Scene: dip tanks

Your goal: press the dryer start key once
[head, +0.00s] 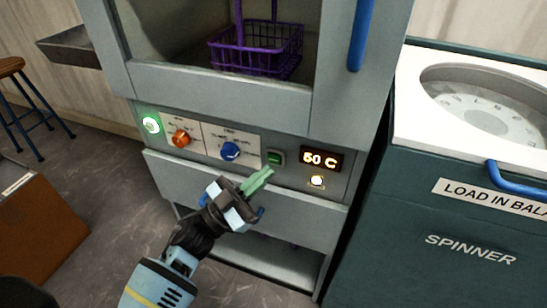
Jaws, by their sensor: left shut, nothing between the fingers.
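The dryer (240,110) is a grey cabinet with a control panel below its window. The panel has a lit green button (151,124) at the left, an orange knob (181,138), a blue knob (231,151), a green key (276,158), a display (321,159) reading 50 C, and a glowing lamp (317,181) under it. Which one is the start key is too small to read. My left gripper (263,178) is shut and empty, its pale green fingertips just below the green key. Contact cannot be told. My right gripper is not in view.
A purple wire basket (256,52) sits behind the dryer's window. A blue door handle (361,35) stands out at its right. The spinner (470,210) stands close on the right, with a blue handle. A brown box (45,230) and a stool (25,95) are at left.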

